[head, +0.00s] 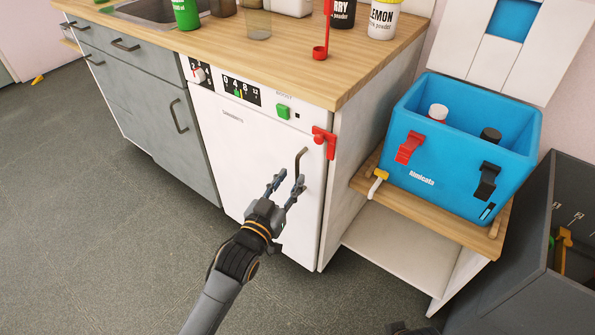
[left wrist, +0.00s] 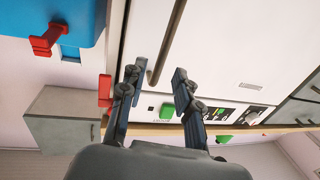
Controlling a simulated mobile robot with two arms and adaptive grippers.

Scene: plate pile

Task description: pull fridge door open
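The white fridge door (head: 235,135) is shut under the wooden counter, with a dark, thin bar handle (head: 298,165) near its right edge. In the left wrist view, the picture is upside down; the handle (left wrist: 161,50) shows beyond and between the open fingertips (left wrist: 157,74). I cannot tell whether either finger touches it. A dark shape at the bottom edge of the head view may be part of my right gripper; its fingers cannot be made out.
A red latch (head: 323,140) sits at the door's top right corner, beside a green button (head: 283,112). A blue cooler box (head: 460,150) stands on a low wooden shelf to the right. A dark bin (head: 530,270) is at far right.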

